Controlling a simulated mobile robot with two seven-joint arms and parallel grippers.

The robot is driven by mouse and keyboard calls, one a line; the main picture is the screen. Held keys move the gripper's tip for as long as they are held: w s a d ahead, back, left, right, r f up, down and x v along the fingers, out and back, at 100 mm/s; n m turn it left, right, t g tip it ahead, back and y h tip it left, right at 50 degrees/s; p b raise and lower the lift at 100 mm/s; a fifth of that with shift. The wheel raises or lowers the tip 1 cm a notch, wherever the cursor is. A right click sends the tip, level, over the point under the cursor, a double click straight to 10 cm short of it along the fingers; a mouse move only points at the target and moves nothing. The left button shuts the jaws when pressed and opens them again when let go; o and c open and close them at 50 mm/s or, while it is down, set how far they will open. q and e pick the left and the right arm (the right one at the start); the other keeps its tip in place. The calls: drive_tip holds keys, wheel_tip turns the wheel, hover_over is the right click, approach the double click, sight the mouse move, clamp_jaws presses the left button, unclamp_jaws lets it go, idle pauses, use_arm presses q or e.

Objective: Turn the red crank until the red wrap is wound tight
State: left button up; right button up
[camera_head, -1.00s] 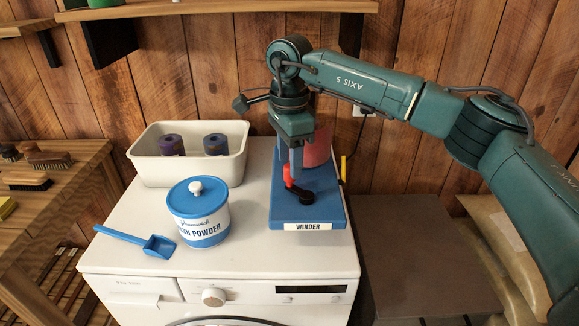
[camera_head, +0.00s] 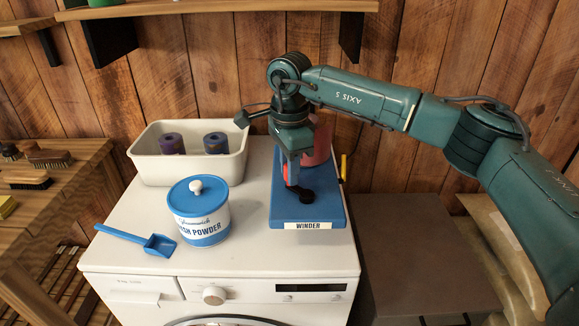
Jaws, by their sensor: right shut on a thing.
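The blue winder (camera_head: 318,211) stands on the right side of the white washing machine's top, its label facing front. My right gripper (camera_head: 292,176) points down over it and is shut on the red crank (camera_head: 288,174), which is mostly hidden between the fingers. A black crank arm (camera_head: 306,196) lies low over the winder base. The red wrap (camera_head: 319,145) shows at the back of the winder, partly hidden behind my gripper; I cannot tell how tight it is. My left gripper is not in view.
A white bin (camera_head: 190,163) with two rolled wraps stands at the back left. A wash powder tub (camera_head: 201,222) and a blue scoop (camera_head: 140,240) are left of the winder. A yellow-handled item (camera_head: 343,167) is at the winder's right edge. The front right of the washer top is clear.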

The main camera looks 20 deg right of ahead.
clamp_jaws()
